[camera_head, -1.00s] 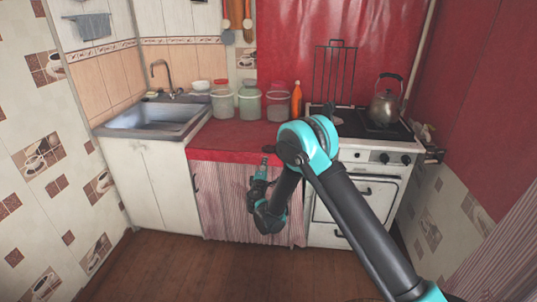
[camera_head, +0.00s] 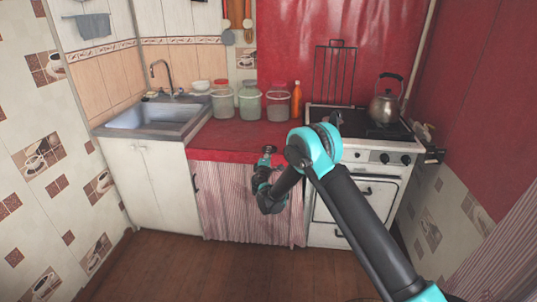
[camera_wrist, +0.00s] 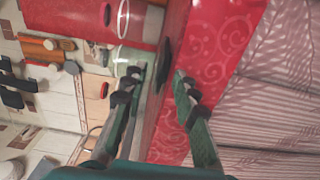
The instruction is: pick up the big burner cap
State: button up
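My gripper (camera_head: 266,160) is at the front edge of the red counter in the head view. In the wrist view my gripper (camera_wrist: 159,78) is open, with its two fingers apart and nothing held between them. A dark, thin, flat thing (camera_wrist: 163,60) lies on the red cloth just past the fingertips, between them in the picture; it looks like the burner cap seen edge-on, but I cannot be sure. In the head view my gripper and arm hide most of that spot. The stove top (camera_head: 358,122) is partly hidden by my arm.
Several lidded jars (camera_head: 249,103) and an orange bottle (camera_head: 297,101) stand at the back of the red counter (camera_head: 225,137). A kettle (camera_head: 386,105) stands on the stove. The sink (camera_head: 155,117) is at left. The counter's front left is clear.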

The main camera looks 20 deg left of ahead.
jog(key=shift+c, duration=1.2)
jog(key=c, duration=0.4)
notch_tip(320, 180, up, 2)
jog(key=shift+r, duration=0.25)
jog(key=s+d+r, duration=0.1)
jog(key=s+r, duration=0.1)
jog(key=s, duration=0.5)
jog(key=s+d+r, duration=0.2)
jog(key=s+r, duration=0.1)
jog(key=s, duration=0.3)
jog(key=shift+s+d, duration=0.15)
jog(key=shift+s, duration=0.2)
